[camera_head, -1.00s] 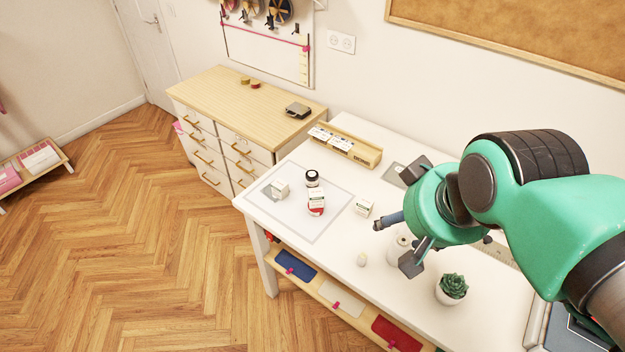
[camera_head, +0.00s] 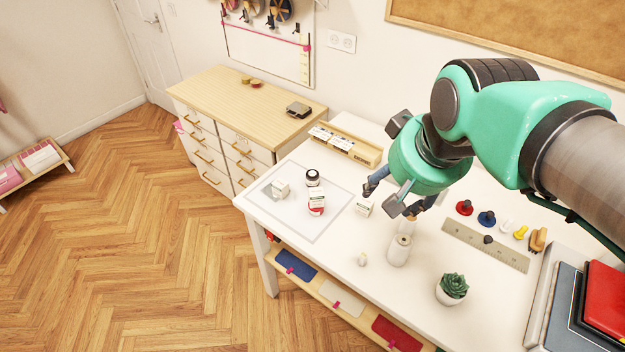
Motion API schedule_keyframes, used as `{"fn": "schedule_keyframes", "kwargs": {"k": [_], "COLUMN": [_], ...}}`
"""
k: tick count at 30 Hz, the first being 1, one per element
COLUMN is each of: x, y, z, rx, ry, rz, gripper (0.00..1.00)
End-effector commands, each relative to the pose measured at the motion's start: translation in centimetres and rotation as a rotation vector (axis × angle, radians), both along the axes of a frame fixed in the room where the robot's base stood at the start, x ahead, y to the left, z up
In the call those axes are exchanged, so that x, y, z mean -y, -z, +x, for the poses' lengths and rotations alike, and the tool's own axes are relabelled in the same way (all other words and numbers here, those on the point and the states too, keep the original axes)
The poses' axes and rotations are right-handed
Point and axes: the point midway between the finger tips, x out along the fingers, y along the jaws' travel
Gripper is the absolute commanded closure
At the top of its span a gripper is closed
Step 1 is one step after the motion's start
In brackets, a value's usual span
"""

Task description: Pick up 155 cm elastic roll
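No item's label is readable from here, so I cannot tell for certain which is the 155 cm elastic roll. Candidates on the white table (camera_head: 385,305) are a small white labelled box (camera_head: 281,189) at the left, a red-and-white labelled item (camera_head: 317,202) beside a dark-capped jar (camera_head: 312,178), and another white labelled box (camera_head: 363,207). My gripper (camera_head: 388,172) is above the table, just up and right of that last box, pointing left and down. Its fingers are apart and nothing is between them. It appears to touch nothing.
A wooden tray (camera_head: 372,159) with labelled boxes stands at the back. A white spool-like thing (camera_head: 399,250), a succulent pot (camera_head: 452,289), a ruler (camera_head: 470,242) and small coloured pieces (camera_head: 487,217) are at the right. A wooden drawer cabinet (camera_head: 245,100) adjoins the table.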

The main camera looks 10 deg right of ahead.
Motion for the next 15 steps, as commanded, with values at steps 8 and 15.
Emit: {"fn": "schedule_keyframes", "kwargs": {"k": [8, 15], "x": [-0.7, -1.6], "y": [-0.5, 0.2], "z": [7.0, 13.1], "rx": [-0.065, -0.117], "ry": [0.027, 0.051], "rz": [0.016, 0.028], "gripper": [0.39, 0.39]}}
